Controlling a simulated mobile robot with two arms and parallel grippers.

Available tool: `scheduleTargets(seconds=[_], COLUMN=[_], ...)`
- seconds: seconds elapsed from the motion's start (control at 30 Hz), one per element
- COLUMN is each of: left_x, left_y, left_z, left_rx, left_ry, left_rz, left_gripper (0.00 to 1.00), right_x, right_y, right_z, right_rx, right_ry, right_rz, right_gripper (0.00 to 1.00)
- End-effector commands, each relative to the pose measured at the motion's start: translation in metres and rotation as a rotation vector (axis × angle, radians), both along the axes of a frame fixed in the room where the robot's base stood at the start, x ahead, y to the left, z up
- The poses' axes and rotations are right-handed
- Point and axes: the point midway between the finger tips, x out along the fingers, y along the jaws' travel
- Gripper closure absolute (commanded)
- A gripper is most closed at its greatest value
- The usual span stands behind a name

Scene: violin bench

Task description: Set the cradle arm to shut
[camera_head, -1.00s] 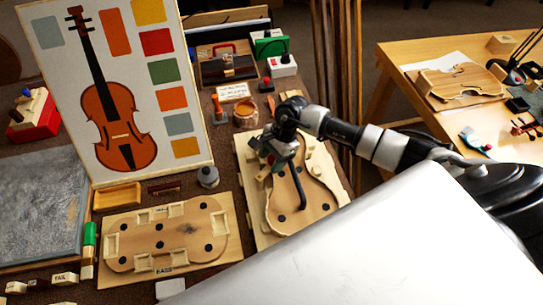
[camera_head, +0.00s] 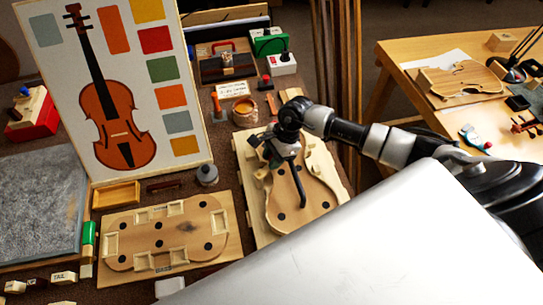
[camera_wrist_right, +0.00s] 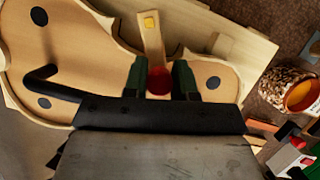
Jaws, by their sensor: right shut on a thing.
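The violin-shaped wooden cradle (camera_head: 318,185) lies on a pale board right of centre in the head view. In the right wrist view, the light wooden cradle arm (camera_wrist_right: 151,45) has a yellow square near its far end and a red knob (camera_wrist_right: 159,83) at its near end. My right gripper (camera_wrist_right: 160,78) is shut on this knob, with a green fingertip on each side. In the head view my right gripper (camera_head: 268,155) is over the cradle's upper left edge and hides most of the arm. My left gripper is not in view.
A flat wooden form with dark holes (camera_head: 165,235) lies left of the cradle. A violin picture board (camera_head: 165,90) stands at the left.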

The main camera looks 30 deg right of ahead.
Motion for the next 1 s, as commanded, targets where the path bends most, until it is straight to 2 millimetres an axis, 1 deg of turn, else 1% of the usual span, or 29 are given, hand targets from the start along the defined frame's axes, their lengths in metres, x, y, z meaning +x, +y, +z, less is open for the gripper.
scheduleTargets(seconds=[0.23, 0.27, 0.4, 0.67, 0.77, 0.87, 1.0], left_x=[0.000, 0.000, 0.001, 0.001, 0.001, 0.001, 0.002], left_y=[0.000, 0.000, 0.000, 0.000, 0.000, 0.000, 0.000], left_z=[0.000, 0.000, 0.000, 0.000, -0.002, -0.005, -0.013], left_rx=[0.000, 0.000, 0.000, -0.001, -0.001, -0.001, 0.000], left_ry=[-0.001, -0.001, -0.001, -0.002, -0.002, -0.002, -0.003], left_rz=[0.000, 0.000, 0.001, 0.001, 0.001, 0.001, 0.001], left_gripper=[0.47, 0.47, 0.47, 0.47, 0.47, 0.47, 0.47], right_x=[0.000, 0.000, 0.000, 0.000, 0.001, 0.001, 0.001], right_y=[0.000, 0.000, 0.000, 0.000, -0.002, -0.008, -0.019], right_z=[0.001, 0.001, 0.001, 0.001, 0.005, 0.016, 0.041], right_rx=[0.001, 0.001, 0.001, 0.000, 0.000, -0.001, -0.003], right_ry=[0.000, 0.000, 0.001, 0.002, -0.001, -0.004, -0.004], right_rz=[-0.006, -0.006, -0.005, -0.004, -0.004, -0.004, -0.003], right_gripper=[1.00, 0.69, 0.48, 0.48, 0.48, 0.48, 0.48])
